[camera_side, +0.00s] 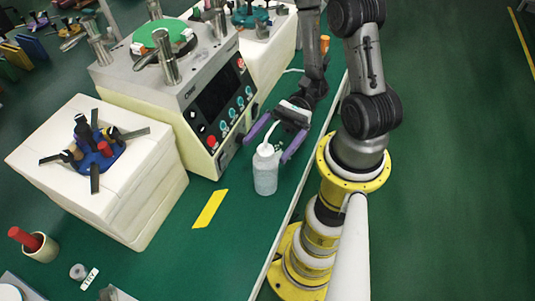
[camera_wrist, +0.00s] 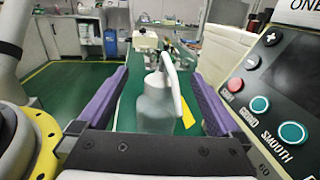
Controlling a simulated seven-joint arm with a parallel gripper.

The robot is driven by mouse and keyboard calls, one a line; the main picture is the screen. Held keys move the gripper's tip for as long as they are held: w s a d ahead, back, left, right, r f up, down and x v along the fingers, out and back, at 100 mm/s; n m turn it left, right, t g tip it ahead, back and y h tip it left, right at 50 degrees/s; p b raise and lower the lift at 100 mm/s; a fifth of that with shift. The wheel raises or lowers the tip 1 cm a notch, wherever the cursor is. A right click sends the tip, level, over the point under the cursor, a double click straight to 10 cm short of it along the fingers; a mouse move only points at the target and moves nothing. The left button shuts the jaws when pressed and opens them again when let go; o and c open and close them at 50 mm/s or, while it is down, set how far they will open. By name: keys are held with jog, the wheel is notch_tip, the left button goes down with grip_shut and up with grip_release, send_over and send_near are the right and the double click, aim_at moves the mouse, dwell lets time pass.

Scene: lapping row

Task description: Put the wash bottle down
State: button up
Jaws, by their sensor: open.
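The wash bottle (camera_side: 265,173) is translucent with a white cap and a bent spout. It stands upright on the green bench top (camera_side: 230,260), in front of the machine's control panel. My gripper (camera_side: 270,142) is open, with its purple fingers on either side of the bottle. In the wrist view the bottle (camera_wrist: 158,105) stands between the two fingers of my gripper (camera_wrist: 155,100), with visible gaps on both sides. The bottle's lower part is hidden there by the gripper body.
A lapping machine (camera_side: 205,95) with buttons stands close behind the bottle. A white block (camera_side: 150,200) carrying a blue fixture (camera_side: 95,150) is at left. A yellow strip (camera_side: 210,208) marks the bench left of the bottle. A cup (camera_side: 40,248) stands at lower left.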

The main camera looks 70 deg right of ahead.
jog(key=shift+r, duration=1.2)
jog(key=shift+s+d+r+n+g+h, duration=0.1)
jog(key=shift+d+r+n+g+h, duration=0.2)
jog(key=shift+n, duration=0.4)
jog(key=s+d+r+n+t+h, duration=0.1)
jog(key=d+r+n+t+h, duration=0.2)
jog(key=r+n+h, duration=1.1)
jog(key=d+n+h, duration=0.3)
jog(key=n, duration=0.1)
jog(key=shift+s+d+r, duration=0.2)
jog(key=shift+r, duration=0.05)
jog(key=shift+n, duration=0.4)
